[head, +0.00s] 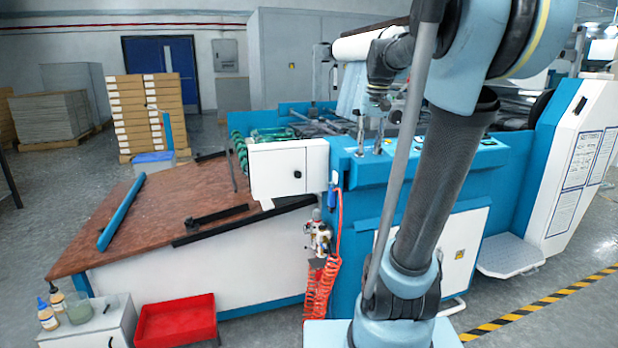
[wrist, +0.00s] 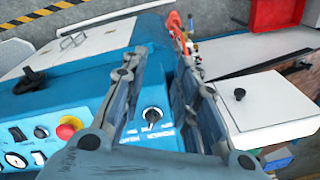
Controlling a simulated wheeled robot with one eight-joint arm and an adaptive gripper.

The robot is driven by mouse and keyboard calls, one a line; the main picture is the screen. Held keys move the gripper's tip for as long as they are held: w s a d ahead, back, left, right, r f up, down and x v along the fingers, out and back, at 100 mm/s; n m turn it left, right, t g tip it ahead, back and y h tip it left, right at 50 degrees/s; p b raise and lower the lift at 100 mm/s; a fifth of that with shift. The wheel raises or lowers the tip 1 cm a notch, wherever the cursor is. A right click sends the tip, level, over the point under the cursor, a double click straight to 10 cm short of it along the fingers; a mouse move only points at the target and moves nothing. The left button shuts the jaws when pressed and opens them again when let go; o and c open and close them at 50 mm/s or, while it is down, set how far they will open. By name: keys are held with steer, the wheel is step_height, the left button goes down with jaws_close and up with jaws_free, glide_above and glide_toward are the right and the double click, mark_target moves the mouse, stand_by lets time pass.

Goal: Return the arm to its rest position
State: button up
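My gripper (wrist: 160,62) shows in the wrist view with its two grey fingers spread apart. Nothing is held between them. It is above the blue machine panel (wrist: 85,108), and a black rotary knob (wrist: 152,114) shows in the gap between the fingers. In the head view my gripper (head: 378,102) is small and points down over the blue laminating machine (head: 345,165). My arm rises from the lower middle, bends at the top right and reaches back left to the gripper. The arm hides part of the machine.
A white box (head: 280,170) juts from the machine's left end, above the brown table (head: 150,215). A white roll (head: 365,42) lies behind the wrist. A red emergency button (wrist: 65,131) is on the panel. A red tray (head: 177,321) stands at the front left.

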steer(key=s+f+n+t, duration=0.1)
steer(key=s+f, duration=2.1)
steer(key=f, duration=0.3)
steer(key=shift+s+a+f+n+h, duration=0.15)
steer(key=shift+s+f+n+h, duration=0.1)
steer(key=shift+f+n+h, duration=0.15)
